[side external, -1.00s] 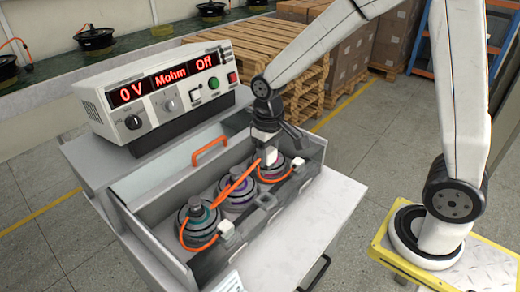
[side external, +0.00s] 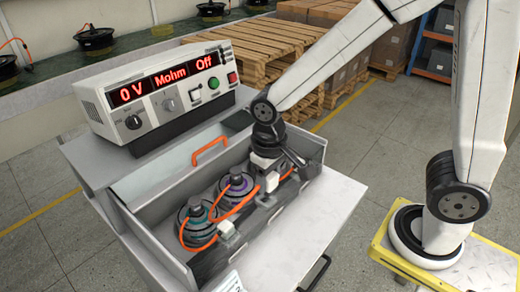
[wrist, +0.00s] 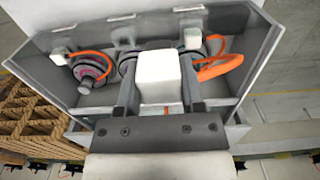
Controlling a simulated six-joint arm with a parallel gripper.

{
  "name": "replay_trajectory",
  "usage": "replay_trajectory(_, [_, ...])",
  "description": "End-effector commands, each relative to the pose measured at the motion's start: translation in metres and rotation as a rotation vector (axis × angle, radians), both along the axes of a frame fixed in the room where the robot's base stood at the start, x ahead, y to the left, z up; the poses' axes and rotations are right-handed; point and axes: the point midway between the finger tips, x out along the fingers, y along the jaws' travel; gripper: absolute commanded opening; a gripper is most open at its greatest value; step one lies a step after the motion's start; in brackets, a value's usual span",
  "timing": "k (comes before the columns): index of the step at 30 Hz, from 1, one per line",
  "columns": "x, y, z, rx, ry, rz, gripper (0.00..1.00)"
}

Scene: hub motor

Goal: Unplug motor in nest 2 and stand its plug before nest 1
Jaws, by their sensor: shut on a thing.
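My gripper (wrist: 158,98) is shut on a white plug (wrist: 158,70), held over the grey tester box (wrist: 255,50). In the side view my gripper (side external: 266,158) is over the box's far right end and hides the motor there. The middle motor, with a purple winding (side external: 237,185), and the front motor, with a teal winding (side external: 197,224), sit in the box. In the wrist view the far motor with a pink winding (wrist: 90,70) is at left, with its white plug (wrist: 60,57) beside the wall. Another white plug (wrist: 192,40) is at right. The held plug's underside is hidden.
The tester panel (side external: 160,90) reads 0 V, Mohm, Off and stands behind the box. An orange handle (side external: 209,149) is on the box's back edge. Orange cables (wrist: 222,60) loop near the motors. The light shelf (side external: 325,205) in front is clear.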

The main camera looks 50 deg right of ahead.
Motion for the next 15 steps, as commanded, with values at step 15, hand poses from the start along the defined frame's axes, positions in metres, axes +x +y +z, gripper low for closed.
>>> replay_trajectory(15, [-0.028,0.034,0.0,0.0,-0.001,0.003,0.0])
